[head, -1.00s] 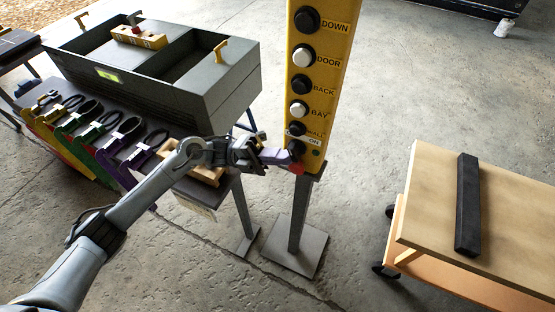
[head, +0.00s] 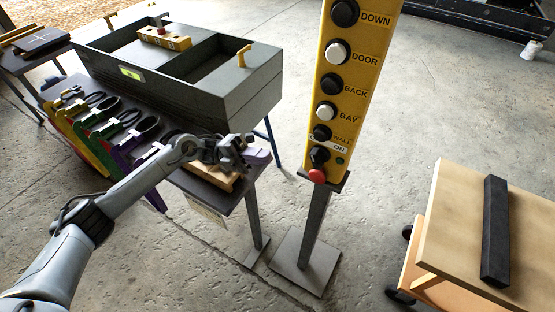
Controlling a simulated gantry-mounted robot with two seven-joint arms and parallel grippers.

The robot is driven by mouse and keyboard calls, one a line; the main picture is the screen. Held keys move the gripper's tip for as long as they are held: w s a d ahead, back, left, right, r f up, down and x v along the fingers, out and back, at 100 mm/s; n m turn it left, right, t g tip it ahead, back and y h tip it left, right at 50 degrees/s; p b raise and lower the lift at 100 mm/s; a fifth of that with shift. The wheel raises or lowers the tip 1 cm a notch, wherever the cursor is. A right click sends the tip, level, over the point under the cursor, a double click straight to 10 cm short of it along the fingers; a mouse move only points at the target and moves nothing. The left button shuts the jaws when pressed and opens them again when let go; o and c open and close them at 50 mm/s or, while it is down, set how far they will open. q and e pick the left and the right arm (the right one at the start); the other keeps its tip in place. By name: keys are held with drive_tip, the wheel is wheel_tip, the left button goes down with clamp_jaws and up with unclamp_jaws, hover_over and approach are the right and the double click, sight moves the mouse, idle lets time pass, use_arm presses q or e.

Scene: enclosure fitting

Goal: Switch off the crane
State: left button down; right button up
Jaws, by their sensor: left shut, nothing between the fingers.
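The yellow control panel (head: 349,100) stands upright on a grey post with labelled buttons down its face. Near its lower end is a black rotary knob (head: 319,155) beside a white ON label (head: 339,149); I cannot tell clearly which way the knob points. A small green lamp (head: 340,161) is right of the knob, and a red button (head: 317,176) is below it. My left gripper (head: 255,156) is shut and empty, left of the panel and apart from it, over the edge of the dark table. My right gripper is not in view.
Coloured holders with dark straps hang along the table front. A wooden cart (head: 450,235) carrying a black bar (head: 495,230) stands at right. Floor between is clear.

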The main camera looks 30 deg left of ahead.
use_arm(q)
drive_tip(key=v, duration=0.3)
drive_tip(key=shift+r, duration=0.15)
idle(0.5)
